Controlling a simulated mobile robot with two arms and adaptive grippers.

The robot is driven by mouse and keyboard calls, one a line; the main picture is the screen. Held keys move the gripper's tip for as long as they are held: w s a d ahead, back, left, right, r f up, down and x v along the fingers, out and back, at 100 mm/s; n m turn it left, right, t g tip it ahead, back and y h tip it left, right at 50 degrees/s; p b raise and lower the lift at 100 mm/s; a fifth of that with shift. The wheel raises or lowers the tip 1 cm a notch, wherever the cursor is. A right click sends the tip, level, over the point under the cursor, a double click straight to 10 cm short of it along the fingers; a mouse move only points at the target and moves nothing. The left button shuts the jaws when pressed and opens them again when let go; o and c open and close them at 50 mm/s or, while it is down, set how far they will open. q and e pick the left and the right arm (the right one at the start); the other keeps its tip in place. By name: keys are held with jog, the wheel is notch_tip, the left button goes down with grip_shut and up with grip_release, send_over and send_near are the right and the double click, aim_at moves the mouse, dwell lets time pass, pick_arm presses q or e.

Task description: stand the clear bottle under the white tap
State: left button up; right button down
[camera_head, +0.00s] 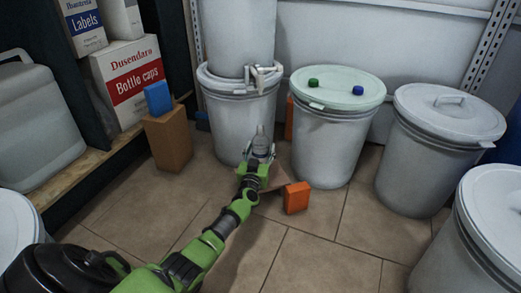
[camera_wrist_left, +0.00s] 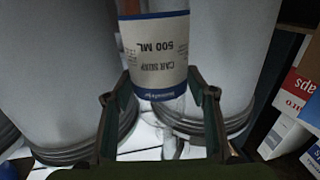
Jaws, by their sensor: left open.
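The clear bottle (camera_head: 261,145) is in front of the drum at the back centre, below the level of the white tap (camera_head: 262,75). In the left wrist view the bottle (camera_wrist_left: 170,108) carries a white and blue label reading 500 ML, upside down in the picture. My left gripper (camera_head: 259,158) is open, with its fingers on either side of the bottle; they also show in the left wrist view (camera_wrist_left: 160,98). I cannot tell whether they touch it. The bottle's base is hidden in the head view. My right gripper is out of view.
A lidded drum (camera_head: 328,135) with green and blue caps on top stands right of the bottle; another drum (camera_head: 430,150) is farther right. An orange block (camera_head: 297,198) lies on the tiled floor. A cardboard box (camera_head: 168,140) with a blue block (camera_head: 158,98) on top stands left.

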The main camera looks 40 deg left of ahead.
aim_at(261, 127)
pick_arm(q)
jog(key=o, duration=0.5)
jog(key=shift+o, duration=0.2)
jog(key=shift+w+d+r, duration=0.1)
jog(key=shift+w+r, duration=0.05)
jog(key=shift+r, duration=4.85)
